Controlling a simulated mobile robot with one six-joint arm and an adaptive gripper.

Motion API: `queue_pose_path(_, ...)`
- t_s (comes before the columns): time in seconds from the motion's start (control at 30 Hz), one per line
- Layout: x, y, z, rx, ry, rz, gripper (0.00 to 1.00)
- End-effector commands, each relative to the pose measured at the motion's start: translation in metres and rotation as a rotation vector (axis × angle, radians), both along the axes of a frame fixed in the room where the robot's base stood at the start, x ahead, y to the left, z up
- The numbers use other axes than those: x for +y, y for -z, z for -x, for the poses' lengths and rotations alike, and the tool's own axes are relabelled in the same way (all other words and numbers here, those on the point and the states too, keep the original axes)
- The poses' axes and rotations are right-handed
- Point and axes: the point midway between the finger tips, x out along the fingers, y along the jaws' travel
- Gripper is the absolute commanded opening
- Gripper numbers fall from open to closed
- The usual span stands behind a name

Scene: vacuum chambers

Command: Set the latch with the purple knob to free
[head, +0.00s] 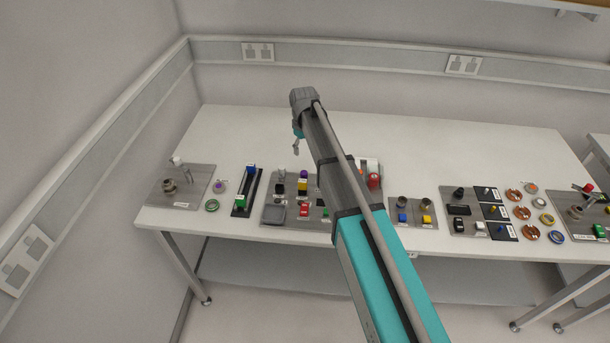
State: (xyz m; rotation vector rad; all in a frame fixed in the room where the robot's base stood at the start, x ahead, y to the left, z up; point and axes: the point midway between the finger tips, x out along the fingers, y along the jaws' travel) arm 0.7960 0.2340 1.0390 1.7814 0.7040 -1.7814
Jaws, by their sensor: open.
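A purple knob (303,174) shows small on the grey plate (270,215) left of my arm. It stands in a cluster with a yellow and a black block close in front of it. Which latch position it is in is too small to tell. A small round piece with a purple centre (218,187) lies further left on the table. My gripper (296,149) hangs over the bare table behind the plate, apart from the purple knob. It is small in view and looks empty. My arm hides the right part of the plate.
The white table (450,150) is clear along its back. A black rail with blue and green blocks (246,190) stands left of the plate. A metal fixture plate (183,185) is at far left. More plates and several rings lie right of my arm.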

Motion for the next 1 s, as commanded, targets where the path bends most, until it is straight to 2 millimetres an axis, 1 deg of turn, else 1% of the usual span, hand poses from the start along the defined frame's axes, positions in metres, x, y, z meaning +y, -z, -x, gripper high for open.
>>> queue_pose_path(0.03, 0.000, 0.007, 0.000, 0.000, 0.000, 0.000, 0.73)
queue_pose_path(1.0, -0.001, 0.081, 0.000, 0.000, 0.002, 0.000, 0.73)
